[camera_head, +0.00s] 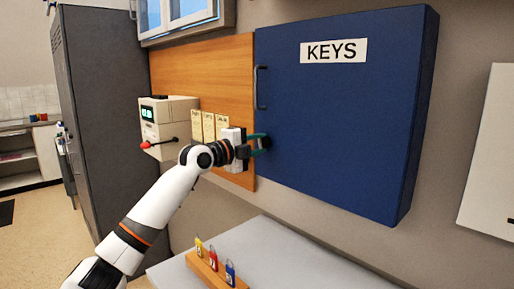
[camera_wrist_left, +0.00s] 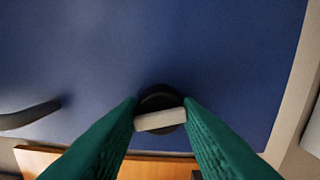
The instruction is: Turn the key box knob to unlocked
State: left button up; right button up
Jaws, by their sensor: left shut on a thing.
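The blue key box (camera_head: 345,110) with a KEYS label hangs on the wall. Its knob (camera_wrist_left: 160,112) is a dark round disc with a pale grip bar, near the box's lower left corner. In the left wrist view the bar lies nearly level, slightly tilted. My left gripper (camera_head: 264,142) is at the knob, and its green fingers (camera_wrist_left: 160,116) are shut on the two ends of the bar. In the head view the fingers hide most of the knob. My right gripper is in neither view.
A dark handle (camera_head: 260,88) stands out from the box's left edge. A wooden board (camera_head: 195,75) carries tags beside a cream device (camera_head: 165,125) with a red-tipped lever. Below, a grey table (camera_head: 290,262) bears a wooden block (camera_head: 212,272) with several small coloured padlocks.

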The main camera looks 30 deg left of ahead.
pick_arm(q)
jog(key=shift+m, duration=1.5)
jog(key=shift+f, duration=0.1)
jog(key=o, duration=1)
jog(key=shift+d, duration=0.1)
jog(key=shift+c, duration=0.2)
jog(key=b+v, duration=0.3)
jog(key=v, duration=0.9)
